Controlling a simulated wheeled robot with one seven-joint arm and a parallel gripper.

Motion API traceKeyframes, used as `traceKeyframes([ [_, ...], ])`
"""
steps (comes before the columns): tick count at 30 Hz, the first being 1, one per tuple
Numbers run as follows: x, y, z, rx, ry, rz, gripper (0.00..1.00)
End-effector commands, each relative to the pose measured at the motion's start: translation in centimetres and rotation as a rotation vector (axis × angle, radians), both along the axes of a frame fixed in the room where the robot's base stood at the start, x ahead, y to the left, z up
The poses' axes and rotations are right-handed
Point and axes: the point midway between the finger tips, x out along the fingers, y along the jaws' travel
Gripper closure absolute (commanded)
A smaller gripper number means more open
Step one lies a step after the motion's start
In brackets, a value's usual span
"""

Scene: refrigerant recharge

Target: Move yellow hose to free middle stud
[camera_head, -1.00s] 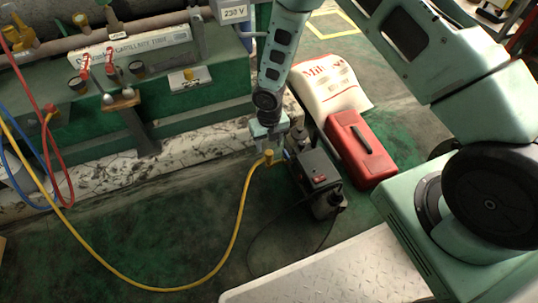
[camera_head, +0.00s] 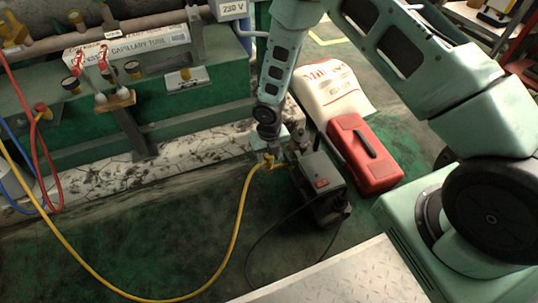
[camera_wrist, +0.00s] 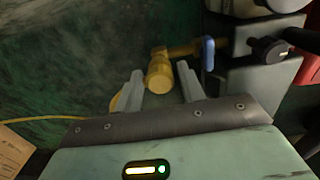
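The yellow hose (camera_head: 237,225) sags in a long loop across the floor from the left edge. Its near end is a yellow fitting (camera_head: 269,160) at a brass piece on the side of the dark pump (camera_head: 322,183). My gripper (camera_head: 268,150) is at this fitting, pointing down. In the wrist view my gripper's two grey fingers (camera_wrist: 160,88) stand apart on either side of the yellow fitting (camera_wrist: 160,74), with gaps beside it. The brass piece (camera_wrist: 182,50) carries a blue lever (camera_wrist: 208,53). I cannot make out the free middle stud.
A red case (camera_head: 363,155) and a white sack (camera_head: 333,88) lie behind the pump. A green bench (camera_head: 200,105) with gauges and red-handled valves (camera_head: 104,58) stands at upper left. Red hose (camera_head: 35,150) and blue hose (camera_head: 15,150) hang at far left. Green floor between is open.

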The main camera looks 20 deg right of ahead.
Motion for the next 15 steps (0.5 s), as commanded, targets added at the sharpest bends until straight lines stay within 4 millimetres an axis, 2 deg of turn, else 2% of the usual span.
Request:
traceKeyframes([
  [1,0.00,0.00,0.00,0.000,0.000,0.000,0.76],
  [3,0.00,0.00,-0.01,0.000,0.000,0.000,0.94],
  [15,0.01,0.02,0.00,0.000,0.000,0.000,0.94],
])
